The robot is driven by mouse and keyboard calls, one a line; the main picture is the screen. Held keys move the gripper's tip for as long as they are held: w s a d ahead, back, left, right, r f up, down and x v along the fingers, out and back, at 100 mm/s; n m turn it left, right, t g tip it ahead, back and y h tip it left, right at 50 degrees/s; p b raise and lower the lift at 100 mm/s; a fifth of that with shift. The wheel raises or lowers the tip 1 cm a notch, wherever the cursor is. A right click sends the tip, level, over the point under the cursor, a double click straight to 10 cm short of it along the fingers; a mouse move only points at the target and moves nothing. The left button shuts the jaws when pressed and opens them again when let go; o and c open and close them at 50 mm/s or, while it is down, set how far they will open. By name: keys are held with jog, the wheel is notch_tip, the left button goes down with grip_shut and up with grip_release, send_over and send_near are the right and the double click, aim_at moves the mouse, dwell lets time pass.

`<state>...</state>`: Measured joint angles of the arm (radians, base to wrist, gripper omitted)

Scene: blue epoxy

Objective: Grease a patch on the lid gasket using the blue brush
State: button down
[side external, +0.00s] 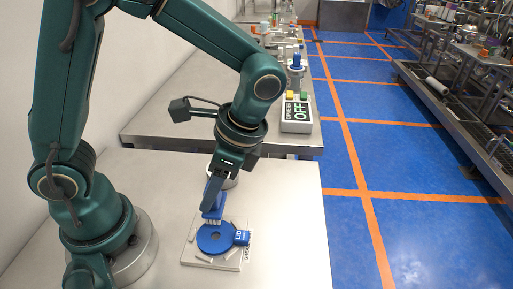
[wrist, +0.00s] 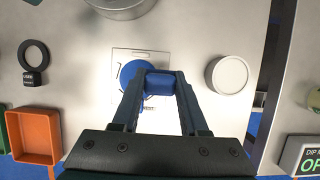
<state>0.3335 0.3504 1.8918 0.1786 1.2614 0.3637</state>
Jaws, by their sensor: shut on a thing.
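My gripper (side external: 213,192) points down and is shut on the blue brush (side external: 212,213). The brush's blue block (wrist: 159,84) shows between the fingertips in the wrist view. Its pale bristles face down over the rear part of the blue ring-shaped lid (side external: 217,241); I cannot tell if they touch it. The lid has a dark centre and a tag reading LID at its right. It lies on a pale square plate (side external: 212,264). In the wrist view the lid (wrist: 129,72) is partly hidden by the brush and fingers. I cannot make out any grease.
A round white-topped pot (wrist: 228,75) stands right of the plate. A black ring (wrist: 33,54) with a tag, an orange bin (wrist: 36,136) and part of a green bin lie left in the wrist view. A box reading OFF (side external: 297,113) stands on the bench behind.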

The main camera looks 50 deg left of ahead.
notch_tip(320, 180, down, 2)
jog(key=shift+s+f, duration=0.1)
jog(key=shift+f, duration=0.05)
jog(key=shift+s+d+r, duration=0.3)
jog(key=shift+d, duration=0.1)
jog(key=shift+s+d+f, duration=0.1)
jog(key=shift+s+d, duration=0.15)
jog(key=shift+s+d+f, duration=0.1)
jog(key=shift+s+d, duration=1.65)
jog(key=shift+s, duration=0.05)
jog(key=shift+w+a, duration=2.5)
jog(key=shift+w, duration=0.05)
jog(key=shift+w+d, duration=0.3)
jog(key=shift+d, duration=0.15)
jog(key=shift+s+d, duration=2.4)
jog(key=shift+s, duration=0.05)
jog(key=shift+w+a, duration=2.4)
jog(key=shift+r, duration=4.1)
